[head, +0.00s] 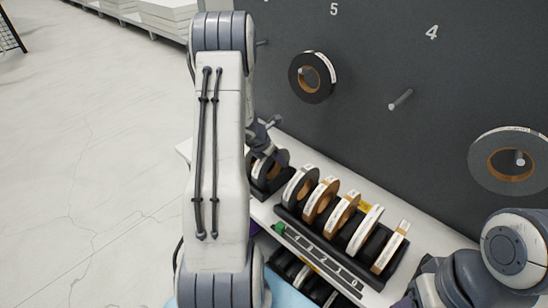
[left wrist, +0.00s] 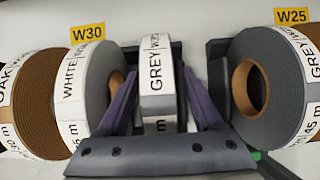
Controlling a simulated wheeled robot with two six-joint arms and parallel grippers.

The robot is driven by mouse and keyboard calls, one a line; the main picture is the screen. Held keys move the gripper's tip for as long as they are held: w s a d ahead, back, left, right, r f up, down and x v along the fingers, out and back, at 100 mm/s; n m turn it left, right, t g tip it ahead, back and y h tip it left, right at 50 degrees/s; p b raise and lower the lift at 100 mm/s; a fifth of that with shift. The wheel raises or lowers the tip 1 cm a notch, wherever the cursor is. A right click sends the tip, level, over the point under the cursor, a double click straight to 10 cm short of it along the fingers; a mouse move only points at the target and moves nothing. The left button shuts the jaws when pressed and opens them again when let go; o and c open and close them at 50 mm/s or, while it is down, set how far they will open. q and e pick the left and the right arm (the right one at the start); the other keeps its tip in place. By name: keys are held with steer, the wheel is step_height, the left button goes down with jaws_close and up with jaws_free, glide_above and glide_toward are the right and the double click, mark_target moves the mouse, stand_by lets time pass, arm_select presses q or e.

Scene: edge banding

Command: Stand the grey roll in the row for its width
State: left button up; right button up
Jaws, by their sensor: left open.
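In the left wrist view a grey roll (left wrist: 157,85) stands upright, seen edge-on, its white label reading GREY with the width hard to read. It is in a dark holder, to the right of a roll labelled WHITE (left wrist: 100,85), near the yellow W30 tag (left wrist: 87,33). My left gripper (left wrist: 160,100) is open, one purple finger on each side of the grey roll; I cannot tell whether they touch it.
Another grey roll (left wrist: 275,85) stands under the W25 tag (left wrist: 291,16), close to the right finger. A brown roll (left wrist: 38,100) is at the left. In the head view, a rack (head: 322,252) holds several rolls. Pegs and hanging rolls (head: 313,77) project from the dark wall.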

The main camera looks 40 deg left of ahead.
arm_select(q)
steer(key=shift+r+p, duration=0.5)
steer(key=shift+p, duration=0.05)
steer(key=p+v, duration=0.2)
steer(key=v, duration=0.9)
steer(key=shift+s+r, duration=0.25)
steer(key=s+d+r+m+g+h, duration=0.1)
steer(key=d+r+m+g+h, duration=0.15)
steer(key=d+m, duration=0.9)
steer(key=s+d+r+m+g+h, duration=0.1)
steer(key=d+r+m, duration=0.45)
steer(key=d, duration=1.15)
steer(key=s+d+m+y, duration=0.1)
steer(key=s+d+m, duration=0.2)
steer(key=s+m, duration=0.3)
steer(key=s+d+r+m+g+y, duration=0.1)
steer(key=s+d+m, duration=0.2)
steer(key=s+m, duration=0.4)
steer(key=s+d+m+g+y, duration=0.1)
steer(key=s+d+m, duration=0.2)
steer(key=m, duration=0.9)
steer(key=shift+s+d+r, duration=0.2)
steer(key=shift+s+d, duration=0.2)
steer(key=shift+s, duration=1.5)
steer(key=shift+g, duration=0.25)
